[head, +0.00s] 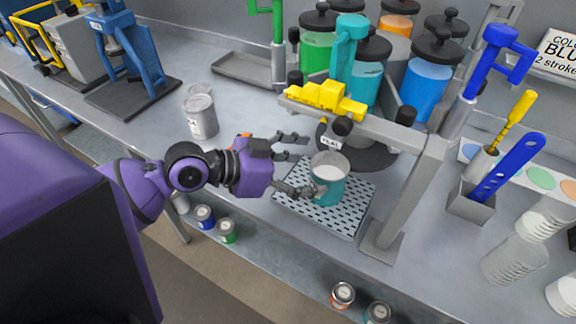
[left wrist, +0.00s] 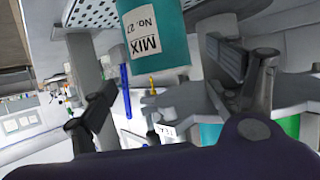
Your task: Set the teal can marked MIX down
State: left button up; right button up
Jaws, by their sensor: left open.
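The teal can (head: 328,188) stands upright on the perforated drip plate (head: 345,222), below the dispenser's bar, with its pale top facing up. The left wrist view shows the can (left wrist: 152,30) close up, its white label reading MIX No. 27; its base is cut off by the frame edge. My left gripper (head: 303,165) is open at the can's left side, its fingers spread. One fingertip is very near the can in the head view; I cannot tell if it touches. The fingers also show apart in the left wrist view (left wrist: 170,90). My right gripper is out of view.
A grey dispenser frame (head: 405,195) with a yellow block (head: 325,98) rises beside and over the plate. Lidded paint drums stand behind.

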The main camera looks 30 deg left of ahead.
pick_arm(q)
jog(key=shift+v, duration=2.95)
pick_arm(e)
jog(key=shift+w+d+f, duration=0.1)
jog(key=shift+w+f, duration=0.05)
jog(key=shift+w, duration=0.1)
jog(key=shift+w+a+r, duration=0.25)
